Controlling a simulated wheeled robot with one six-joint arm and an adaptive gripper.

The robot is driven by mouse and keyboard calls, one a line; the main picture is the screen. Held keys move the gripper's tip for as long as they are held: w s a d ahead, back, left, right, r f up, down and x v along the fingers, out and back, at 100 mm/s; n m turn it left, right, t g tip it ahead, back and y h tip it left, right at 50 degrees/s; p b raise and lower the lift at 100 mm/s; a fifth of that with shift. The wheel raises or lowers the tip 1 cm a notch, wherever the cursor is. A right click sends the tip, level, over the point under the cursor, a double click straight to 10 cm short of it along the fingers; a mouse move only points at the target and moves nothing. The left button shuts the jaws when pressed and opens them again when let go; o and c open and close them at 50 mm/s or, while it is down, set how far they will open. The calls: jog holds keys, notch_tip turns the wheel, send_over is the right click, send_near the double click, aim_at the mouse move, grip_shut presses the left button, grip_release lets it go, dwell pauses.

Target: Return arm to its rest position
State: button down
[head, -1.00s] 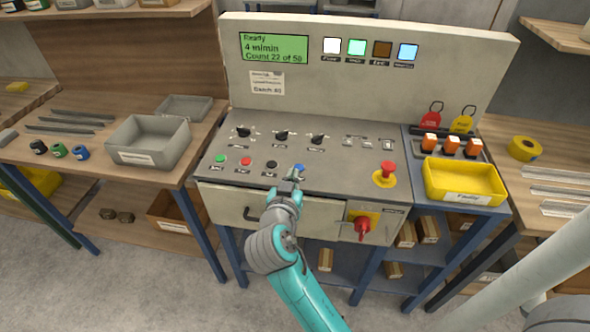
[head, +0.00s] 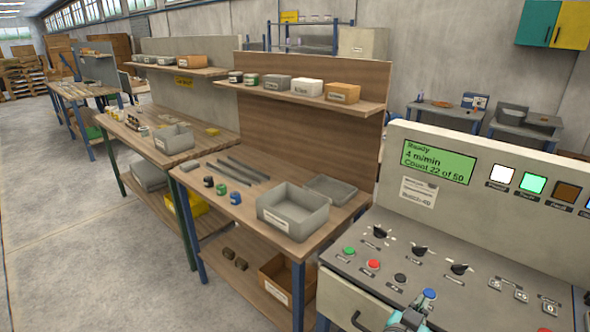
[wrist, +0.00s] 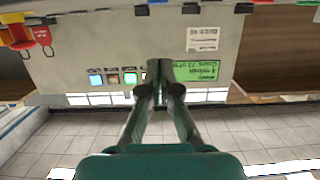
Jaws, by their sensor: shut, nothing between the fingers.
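My gripper (wrist: 160,70) is in the middle of the wrist view, its two dark fingers shut together with nothing between them. In the head view only a small part of my gripper (head: 418,308) shows at the bottom edge, close to the blue button (head: 429,295) on the control panel. Whether it touches the button cannot be told. The rest of my arm is out of the head view. The wrist view is upside down and shows the upright panel with its green display (wrist: 197,72) and lit squares (wrist: 113,78) beyond the fingers.
The machine console (head: 350,262) stands at the right, with knobs and coloured buttons. A wooden workbench (head: 225,215) left of it holds a grey bin (head: 293,225), a flat tray (head: 330,190) and small coloured parts. Open concrete floor (head: 90,230) lies at the far left.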

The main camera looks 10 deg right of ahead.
jog(key=s+a+f+n+t+y, duration=0.4)
jog(key=s+a+f+n+y, duration=0.6)
jog(key=s+f, duration=0.5)
jog(key=s+a+r+y, duration=0.1)
jog(key=s+a+r, duration=0.1)
jog(key=s, duration=0.8)
jog(key=s+a+r+t+y, duration=0.1)
jog(key=s+a+r, duration=0.2)
jog(key=s, duration=0.6)
jog(key=shift+s+a+r, duration=0.3)
jog(key=shift+s+a, duration=0.05)
jog(key=shift+s, duration=0.05)
dwell(0.4)
